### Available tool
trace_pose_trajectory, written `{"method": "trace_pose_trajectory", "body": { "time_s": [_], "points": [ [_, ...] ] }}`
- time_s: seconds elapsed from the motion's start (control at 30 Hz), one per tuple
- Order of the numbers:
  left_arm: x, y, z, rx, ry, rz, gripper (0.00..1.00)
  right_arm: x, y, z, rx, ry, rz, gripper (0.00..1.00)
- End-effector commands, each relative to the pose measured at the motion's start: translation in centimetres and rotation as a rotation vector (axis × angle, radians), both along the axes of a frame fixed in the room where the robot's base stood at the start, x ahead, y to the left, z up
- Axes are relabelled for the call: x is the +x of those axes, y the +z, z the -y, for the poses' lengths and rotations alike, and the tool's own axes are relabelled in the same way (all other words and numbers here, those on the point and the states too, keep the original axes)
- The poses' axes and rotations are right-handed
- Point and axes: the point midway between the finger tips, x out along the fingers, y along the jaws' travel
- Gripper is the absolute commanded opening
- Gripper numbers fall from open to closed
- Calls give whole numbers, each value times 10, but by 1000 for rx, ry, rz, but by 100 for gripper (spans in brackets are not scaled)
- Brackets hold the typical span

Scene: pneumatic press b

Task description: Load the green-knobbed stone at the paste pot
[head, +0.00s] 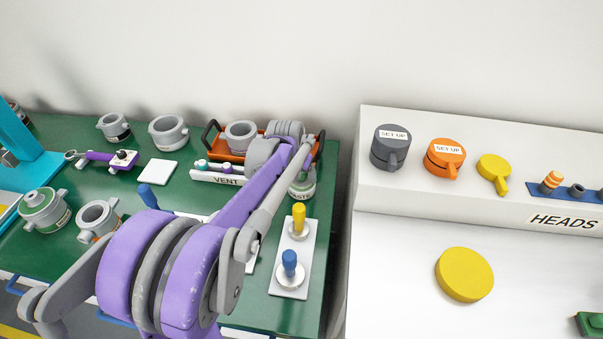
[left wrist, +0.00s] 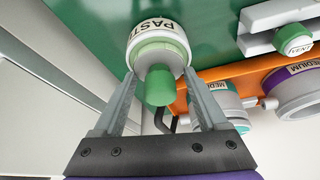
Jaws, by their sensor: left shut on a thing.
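The paste pot (left wrist: 155,32), white with a PASTE label, is at the top of the left wrist view. In the head view the paste pot (head: 302,186) is partly hidden behind my left arm. The green-knobbed stone (left wrist: 160,86) has its knob toward the wrist camera and its pale round base against the pot's end. I cannot tell whether the stone touches the pot. My left gripper (left wrist: 160,72) is shut on the stone, with one finger on each side. In the head view its fingers are hidden by the arm. My right gripper is not in view.
An orange tray (head: 225,154) with grey rings stands behind, beside the VENT rack (head: 221,178). A white plate (head: 307,253) holds a yellow-knobbed stone (head: 299,220) and a blue-knobbed stone (head: 289,264). The white HEADS shelf (head: 480,208) stands to the right.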

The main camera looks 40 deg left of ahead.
Motion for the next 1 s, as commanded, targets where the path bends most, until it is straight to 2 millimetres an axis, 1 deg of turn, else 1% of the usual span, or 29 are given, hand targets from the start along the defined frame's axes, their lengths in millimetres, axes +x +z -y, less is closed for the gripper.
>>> {"method": "trace_pose_trajectory", "body": {
  "time_s": [0.2,0.33,1.0],
  "points": [
    [-1,-1,1,-1,-1,-3,31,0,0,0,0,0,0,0],
    [-1,3,1,-1,-1,-3,31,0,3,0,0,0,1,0],
    [0,57,0,0,0,0,31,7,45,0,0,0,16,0]
  ]
}}
